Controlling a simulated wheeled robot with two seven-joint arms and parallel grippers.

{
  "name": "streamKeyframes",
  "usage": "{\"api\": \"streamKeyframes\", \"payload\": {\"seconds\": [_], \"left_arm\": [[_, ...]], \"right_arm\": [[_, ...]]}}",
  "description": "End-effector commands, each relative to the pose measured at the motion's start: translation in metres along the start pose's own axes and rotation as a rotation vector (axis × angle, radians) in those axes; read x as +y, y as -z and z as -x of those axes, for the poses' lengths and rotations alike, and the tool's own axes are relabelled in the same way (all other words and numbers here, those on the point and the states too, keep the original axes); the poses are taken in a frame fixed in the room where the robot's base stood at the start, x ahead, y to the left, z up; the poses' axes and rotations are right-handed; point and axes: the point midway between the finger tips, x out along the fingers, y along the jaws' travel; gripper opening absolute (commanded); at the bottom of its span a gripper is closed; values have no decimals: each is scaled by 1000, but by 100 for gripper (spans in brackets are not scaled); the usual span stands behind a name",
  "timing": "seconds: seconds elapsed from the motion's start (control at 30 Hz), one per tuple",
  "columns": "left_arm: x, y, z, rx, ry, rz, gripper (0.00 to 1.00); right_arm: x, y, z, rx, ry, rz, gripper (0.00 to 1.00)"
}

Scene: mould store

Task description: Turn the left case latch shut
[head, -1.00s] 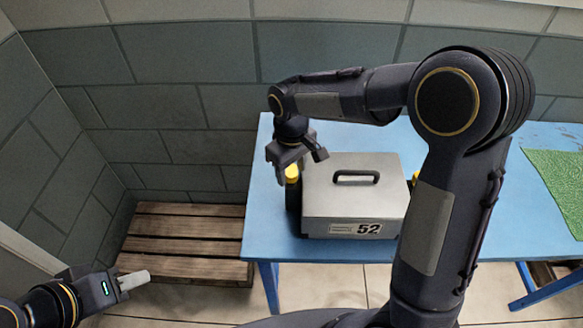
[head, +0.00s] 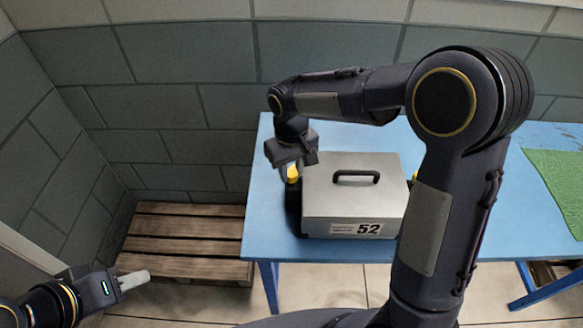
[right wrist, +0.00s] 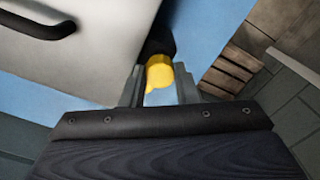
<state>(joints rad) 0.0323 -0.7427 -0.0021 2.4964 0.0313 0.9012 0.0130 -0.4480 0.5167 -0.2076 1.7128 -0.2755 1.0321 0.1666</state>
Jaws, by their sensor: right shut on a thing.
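The grey case (head: 325,205) with a black top handle (head: 356,177) and a "52" label stands closed on the blue table. The left case latch is a yellow knob (head: 292,174) on a black mount at the case's left side. My right gripper (head: 289,171) points down from above and is shut on this latch. In the right wrist view the yellow latch (right wrist: 160,73) sits between the two grey fingers, its pointed part towards the palm. My left gripper (head: 133,280) is low at the left, away from the case; its finger gap cannot be made out.
A second yellow latch (head: 414,176) shows at the case's right side, partly behind my right arm. The blue table (head: 450,250) is clear around the case, with a green mat (head: 560,180) at the right. A wooden pallet (head: 185,245) lies on the floor at left.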

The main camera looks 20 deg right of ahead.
Motion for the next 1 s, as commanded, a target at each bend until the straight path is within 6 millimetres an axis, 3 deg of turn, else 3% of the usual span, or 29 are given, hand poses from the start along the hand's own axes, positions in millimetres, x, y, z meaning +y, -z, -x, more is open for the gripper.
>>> {"api": "streamKeyframes", "payload": {"seconds": [1.0], "left_arm": [[4, 5, 10, 0, 0, 0, 36]], "right_arm": [[0, 1, 2, 3, 0, -960, 5]]}}
